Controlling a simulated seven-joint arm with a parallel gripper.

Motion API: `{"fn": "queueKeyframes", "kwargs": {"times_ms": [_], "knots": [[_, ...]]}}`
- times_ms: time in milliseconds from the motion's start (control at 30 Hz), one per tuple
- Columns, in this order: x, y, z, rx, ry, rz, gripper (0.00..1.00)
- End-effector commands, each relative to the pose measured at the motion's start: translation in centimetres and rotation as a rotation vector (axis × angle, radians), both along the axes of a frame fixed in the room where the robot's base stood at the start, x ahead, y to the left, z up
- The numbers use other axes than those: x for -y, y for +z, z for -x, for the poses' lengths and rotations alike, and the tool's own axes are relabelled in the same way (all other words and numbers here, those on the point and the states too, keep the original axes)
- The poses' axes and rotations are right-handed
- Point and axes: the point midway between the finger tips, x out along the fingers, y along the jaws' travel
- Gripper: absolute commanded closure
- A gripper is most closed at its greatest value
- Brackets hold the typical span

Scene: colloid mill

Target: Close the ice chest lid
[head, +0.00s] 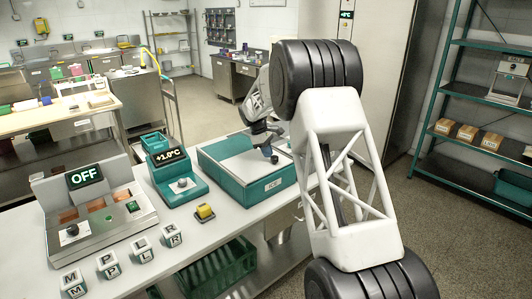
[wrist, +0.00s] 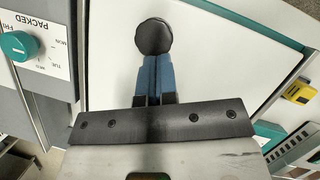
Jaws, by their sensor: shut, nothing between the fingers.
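The ice chest is a teal box with an ICE label (head: 273,184) on its front, standing on the grey counter in the head view. A flat white lid panel (head: 240,163) lies within its teal rim; it fills much of the wrist view (wrist: 225,65). I cannot tell whether the lid is fully down. A round black knob (wrist: 153,37) sits on the lid. My gripper (wrist: 153,62) is shut and empty, with its blue fingertips right at the knob, touching or nearly so. In the head view my wrist is over the chest, and the fingertips are hard to make out.
A teal +1.0°C unit (head: 175,172), a yellow button (head: 205,212) and an OFF control box (head: 97,205) stand left of the chest. Lettered blocks (head: 108,265) line the front edge. A teal dial (wrist: 19,46) marked PACKED shows in the wrist view. Shelving (head: 480,100) is right.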

Motion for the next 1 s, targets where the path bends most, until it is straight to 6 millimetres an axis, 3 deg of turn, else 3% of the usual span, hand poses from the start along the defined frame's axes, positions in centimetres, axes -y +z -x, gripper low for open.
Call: {"fn": "queueKeyframes", "kwargs": {"times_ms": [233, 633, 1000], "knots": [[1.3, 0.0, 0.9, -0.001, 0.0, 0.001, 1.0], [1.5, -0.3, 1.1, -0.004, -0.001, 0.002, 1.0], [-0.1, -0.4, 0.6, -0.004, 0.001, 0.001, 1.0]]}}
